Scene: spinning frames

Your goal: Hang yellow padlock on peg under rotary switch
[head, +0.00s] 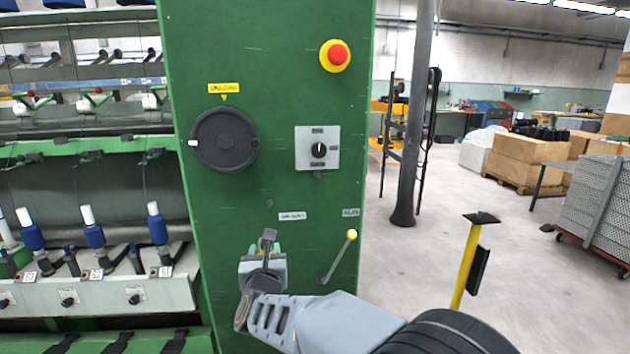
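The rotary switch (319,150) is a black knob on a light grey square plate, on the right half of the green panel. A small dark stub (317,174) shows just below its plate; it may be the peg, but it is too small to be sure. My gripper (268,242) is in front of the lower panel, below and left of the switch, with its dark fingers upward. I cannot tell how far apart they are. No yellow padlock is clearly visible. Small yellowish patches show beside the fingers, too small and covered to identify.
The green panel (267,70) also carries a red-and-yellow emergency button (336,56), a large black dial (225,139) and a lever with a yellow knob (351,235) right of my gripper. Spinning machinery with blue bobbins (93,232) stands at left. Open floor lies at right.

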